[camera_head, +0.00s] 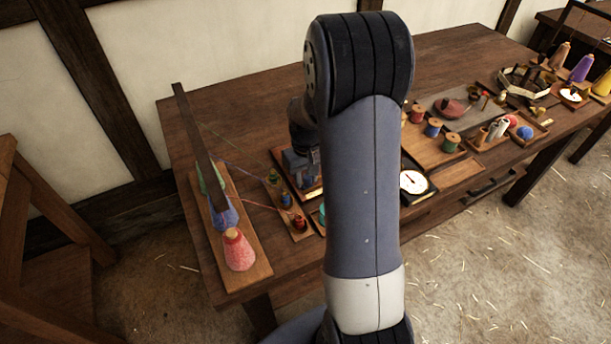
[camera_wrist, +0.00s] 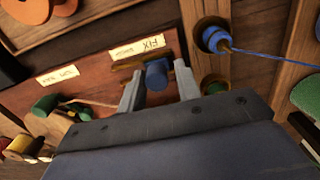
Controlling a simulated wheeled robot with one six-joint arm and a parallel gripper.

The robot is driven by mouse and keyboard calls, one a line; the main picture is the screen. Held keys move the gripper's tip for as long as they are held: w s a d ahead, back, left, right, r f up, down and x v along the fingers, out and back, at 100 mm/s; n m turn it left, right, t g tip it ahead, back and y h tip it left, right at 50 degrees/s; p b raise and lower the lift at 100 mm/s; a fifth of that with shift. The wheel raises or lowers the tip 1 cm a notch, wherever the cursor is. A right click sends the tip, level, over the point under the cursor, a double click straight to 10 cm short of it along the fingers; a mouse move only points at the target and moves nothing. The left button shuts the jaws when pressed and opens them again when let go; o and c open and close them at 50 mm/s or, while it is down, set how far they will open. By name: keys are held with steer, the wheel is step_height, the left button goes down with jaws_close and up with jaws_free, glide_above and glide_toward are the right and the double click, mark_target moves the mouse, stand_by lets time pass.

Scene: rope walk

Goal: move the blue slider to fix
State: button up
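The blue slider (camera_wrist: 157,74) is a short blue knob in the wrist view, set at a dark slot on a reddish-brown board (camera_wrist: 90,98). A pale label that seems to read FIX upside down (camera_wrist: 152,43) lies just above it in the picture. My gripper (camera_wrist: 160,86) is open, with one finger on each side of the blue slider and small gaps showing. Whether either finger touches it I cannot tell. In the head view my gripper (camera_head: 304,165) is low over the same board, partly behind my arm; the slider is not distinguishable there.
In the wrist view a green knob (camera_wrist: 45,104) and another pale label (camera_wrist: 58,76) are to the left. A blue spool with thread (camera_wrist: 214,38) stands close right. In the head view, thread cones (camera_head: 238,250) stand left, a dial (camera_head: 412,182) and spools (camera_head: 433,127) right.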

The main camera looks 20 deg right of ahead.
steer(key=shift+d, duration=0.1)
step_height(320, 180, up, 7)
steer(key=p, duration=0.5)
steer(key=shift+f, duration=0.1)
step_height(320, 180, down, 7)
steer(key=b, duration=0.5)
steer(key=shift+f, duration=0.15)
steer(key=shift+r, duration=0.2)
steer(key=shift+d, duration=0.1)
steer(key=shift+r, duration=0.1)
